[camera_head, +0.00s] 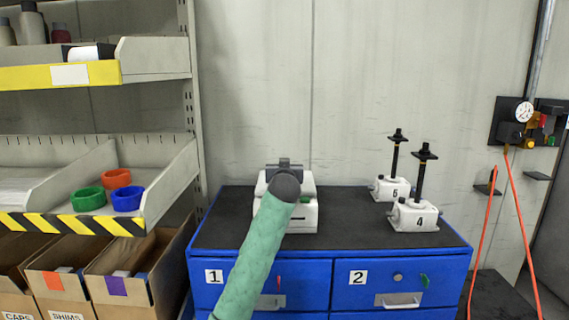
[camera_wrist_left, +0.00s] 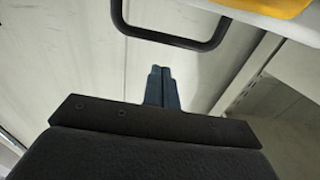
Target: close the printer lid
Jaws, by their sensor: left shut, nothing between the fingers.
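The white printer (camera_head: 305,218) stands on the black top of the blue cabinet, with a dark slot in its front and a small green part on its upper right. My left arm, in a green sleeve, reaches up in front of it and hides much of its left side and middle. I cannot tell the lid's angle. My left gripper (camera_wrist_left: 162,72) shows in the left wrist view with its two fingers together and nothing between them. In the head view the wrist covers most of it. My right gripper is in neither view.
Two white screw jacks, marked 5 (camera_head: 388,188) and 4 (camera_head: 414,215), stand right of the printer on the cabinet top (camera_head: 350,230). A shelf rack with coloured rings (camera_head: 117,179) and boxes is at left. A black loop (camera_wrist_left: 170,38) shows beyond my fingers.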

